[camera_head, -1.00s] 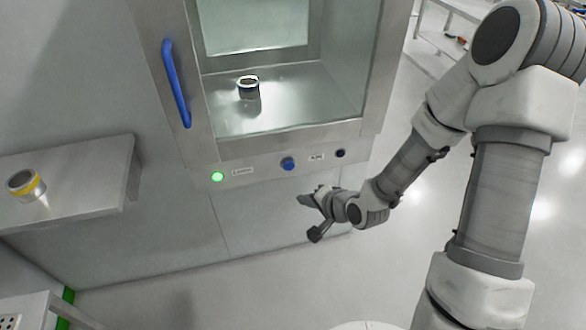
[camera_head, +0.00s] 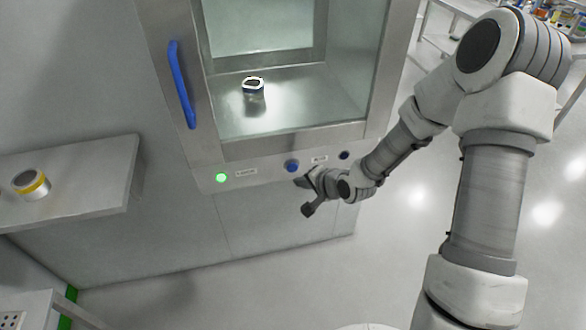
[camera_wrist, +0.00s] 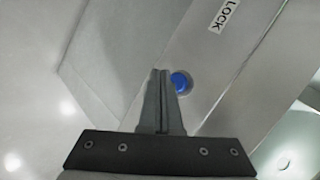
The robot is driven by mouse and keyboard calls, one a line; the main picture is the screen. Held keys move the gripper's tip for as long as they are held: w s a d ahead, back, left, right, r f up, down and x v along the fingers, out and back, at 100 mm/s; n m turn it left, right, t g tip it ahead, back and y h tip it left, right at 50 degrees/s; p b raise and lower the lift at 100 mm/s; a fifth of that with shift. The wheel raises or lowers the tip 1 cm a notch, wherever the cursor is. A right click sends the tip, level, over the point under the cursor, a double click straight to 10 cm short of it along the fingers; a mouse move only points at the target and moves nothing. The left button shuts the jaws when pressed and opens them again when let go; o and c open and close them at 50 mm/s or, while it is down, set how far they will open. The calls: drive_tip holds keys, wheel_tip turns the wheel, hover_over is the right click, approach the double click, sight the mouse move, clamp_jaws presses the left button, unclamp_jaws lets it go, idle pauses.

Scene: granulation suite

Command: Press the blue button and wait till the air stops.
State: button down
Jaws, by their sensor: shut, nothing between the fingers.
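The blue button (camera_head: 292,166) sits on the metal panel below the chamber opening, between a green light (camera_head: 221,178) and a dark round fitting (camera_head: 344,155). In the wrist view the blue button (camera_wrist: 180,82) shows just right of my fingertips, beside a label reading LOCK (camera_wrist: 224,16). My gripper (camera_head: 299,181) is shut and empty, just below and right of the button in the head view. In the wrist view my gripper (camera_wrist: 160,74) points at the panel near the button. I cannot tell whether it touches the panel. The green light is lit.
A blue door handle (camera_head: 181,84) stands left of the chamber. A small jar (camera_head: 254,87) stands inside the chamber. A metal shelf (camera_head: 95,170) at left holds a yellow-banded container (camera_head: 30,184). The floor below is clear.

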drive_tip(key=shift+w+a, duration=0.3)
drive_tip(key=shift+w, duration=0.65)
idle(1.4)
drive_tip(key=shift+w+a, duration=0.1)
drive_tip(key=shift+w, duration=0.3)
drive_tip(key=shift+w+a, duration=0.1)
drive_tip(key=shift+w, duration=0.35)
idle(0.6)
drive_tip(key=shift+s, duration=0.15)
drive_tip(key=shift+s+d, duration=0.25)
drive_tip(key=shift+s, duration=0.45)
drive_tip(key=s, duration=0.2)
drive_tip(key=s+d, duration=0.1)
drive_tip(key=s, duration=0.1)
drive_tip(key=shift+s+d, duration=0.2)
drive_tip(key=shift+s, duration=0.2)
